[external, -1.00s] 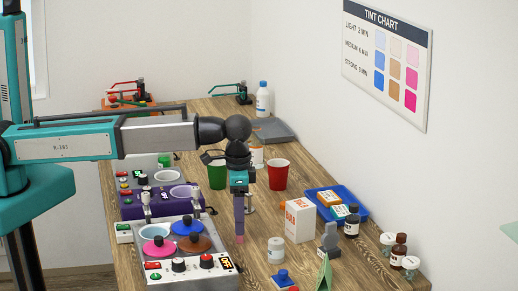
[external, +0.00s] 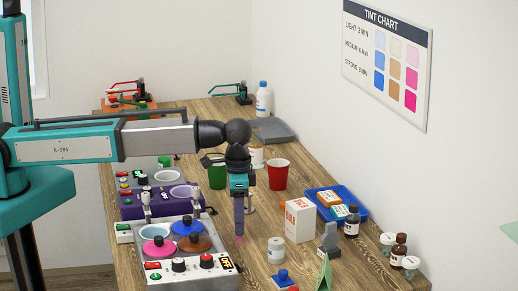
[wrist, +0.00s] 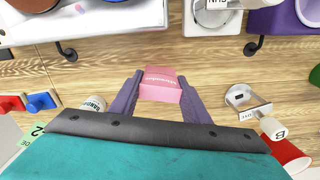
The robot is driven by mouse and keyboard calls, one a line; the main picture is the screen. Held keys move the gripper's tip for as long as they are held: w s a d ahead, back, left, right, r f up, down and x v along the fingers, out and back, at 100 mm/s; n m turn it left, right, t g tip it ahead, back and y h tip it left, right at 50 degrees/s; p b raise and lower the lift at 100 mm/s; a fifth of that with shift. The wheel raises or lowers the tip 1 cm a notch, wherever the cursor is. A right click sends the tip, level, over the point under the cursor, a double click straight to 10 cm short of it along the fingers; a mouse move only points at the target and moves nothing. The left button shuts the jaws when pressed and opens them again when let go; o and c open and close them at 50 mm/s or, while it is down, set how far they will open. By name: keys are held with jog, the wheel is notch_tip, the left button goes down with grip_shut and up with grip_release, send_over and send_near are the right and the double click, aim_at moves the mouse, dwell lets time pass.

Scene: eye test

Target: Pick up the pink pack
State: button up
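The pink pack (wrist: 161,84) is a small block with faint lettering. In the wrist view it sits between the purple fingers of my gripper (wrist: 160,88), with a finger against each side and no clear gap. In the external view my gripper (external: 239,233) points straight down over the wooden table, right of the white warmer.
The white warmer (external: 205,276) with coloured lids stands close on the left. A white jar (external: 276,252), a white-orange box (external: 299,222) and a red cup (external: 279,175) stand to the right.

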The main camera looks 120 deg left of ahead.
dwell(0.3)
notch_tip(320, 180, up, 18)
jog(key=p, duration=0.9)
jog(key=shift+f, duration=0.1)
dwell(0.5)
